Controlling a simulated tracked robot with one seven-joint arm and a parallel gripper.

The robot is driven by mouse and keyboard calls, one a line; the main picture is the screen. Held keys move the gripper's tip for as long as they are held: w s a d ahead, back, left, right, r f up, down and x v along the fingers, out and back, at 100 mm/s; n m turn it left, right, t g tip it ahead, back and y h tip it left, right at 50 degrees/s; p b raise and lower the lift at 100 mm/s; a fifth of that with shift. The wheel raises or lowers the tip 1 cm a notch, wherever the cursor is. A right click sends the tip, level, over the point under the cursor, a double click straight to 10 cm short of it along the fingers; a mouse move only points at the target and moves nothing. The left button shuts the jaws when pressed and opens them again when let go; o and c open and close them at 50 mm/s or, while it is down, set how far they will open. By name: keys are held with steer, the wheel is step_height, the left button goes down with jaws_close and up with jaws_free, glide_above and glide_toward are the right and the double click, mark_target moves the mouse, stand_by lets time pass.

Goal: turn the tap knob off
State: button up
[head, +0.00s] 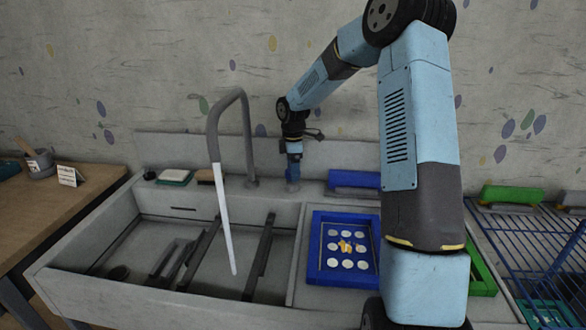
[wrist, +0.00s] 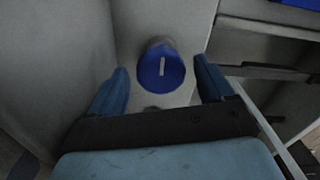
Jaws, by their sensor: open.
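The tap knob (wrist: 161,67) is a round blue cap with a white line mark in the wrist view. The line stands nearly upright in that picture. My gripper (wrist: 161,75) is open, with one blue finger on each side of the knob and gaps between. In the head view my gripper (head: 293,172) points down at the back ledge, right of the tap (head: 248,140); the knob cannot be made out there. The tap is a grey curved pipe, and a white stream of water (head: 226,225) runs from its spout into the sink (head: 150,225).
Dark bars (head: 262,255) lie across the sink. A blue-framed screen (head: 316,255) lies right of it, with a blue-handled squeegee (head: 353,180) behind. A sponge (head: 174,177) sits on the ledge left of the tap. A wall rises close behind my gripper.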

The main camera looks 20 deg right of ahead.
steer(key=shift+c, duration=0.4)
steer(key=c, duration=1)
steer(key=shift+o, duration=0.2)
steer(key=shift+r+m, duration=0.1)
steer(key=shift+m, duration=0.2)
steer(key=m, duration=0.3)
steer(key=shift+m, duration=0.4)
steer(key=m, duration=0.4)
steer(key=shift+m, duration=0.3)
steer(key=m, duration=0.4)
steer(key=shift+a, duration=0.1)
steer(key=m, duration=0.4)
steer(key=shift+m, duration=0.3)
